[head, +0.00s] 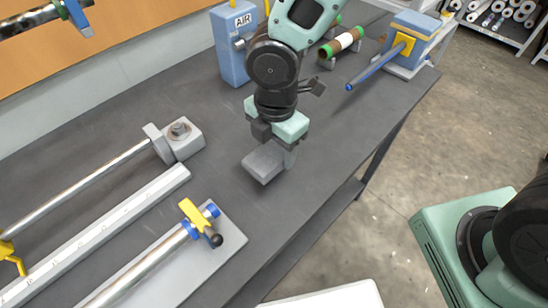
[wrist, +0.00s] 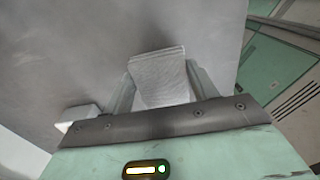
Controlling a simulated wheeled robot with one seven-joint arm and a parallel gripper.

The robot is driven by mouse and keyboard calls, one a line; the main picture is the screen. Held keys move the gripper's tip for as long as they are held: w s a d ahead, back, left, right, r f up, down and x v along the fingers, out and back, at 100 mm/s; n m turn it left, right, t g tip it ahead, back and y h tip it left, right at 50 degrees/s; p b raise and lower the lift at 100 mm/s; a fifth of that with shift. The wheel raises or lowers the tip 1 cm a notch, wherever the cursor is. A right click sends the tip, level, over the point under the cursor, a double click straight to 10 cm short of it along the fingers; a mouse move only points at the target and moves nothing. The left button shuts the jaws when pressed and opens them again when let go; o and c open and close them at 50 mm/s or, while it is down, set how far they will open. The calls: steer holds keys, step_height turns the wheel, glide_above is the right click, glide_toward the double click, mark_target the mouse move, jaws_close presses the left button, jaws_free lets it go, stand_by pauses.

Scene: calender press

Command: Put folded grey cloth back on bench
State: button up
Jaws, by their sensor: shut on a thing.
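The folded grey cloth (head: 263,164) is a small flat pad at my gripper (head: 284,152), over the middle of the dark bench (head: 222,185). In the wrist view, the pale cloth (wrist: 160,78) sits between the two fingers of my gripper (wrist: 163,88), which is shut on it. The gripper points down at the bench. The cloth looks low, close to the bench top, but I cannot tell whether it touches. The gripper hides part of the cloth.
A white bar (head: 100,232), a metal rod (head: 85,187) and a roller on a grey plate (head: 205,262) lie at left. A blue AIR box (head: 229,58), a green-ended roll (head: 341,43) and a blue-handled device (head: 412,42) stand behind. Bench around the cloth is clear.

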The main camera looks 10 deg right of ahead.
mark_target(275, 160)
steer(key=shift+f, duration=2.1)
steer(key=shift+f+b, duration=0.2)
steer(key=shift+b, duration=0.1)
steer(key=o, duration=0.9)
steer(key=shift+o, duration=0.2)
steer(key=shift+r, duration=0.15)
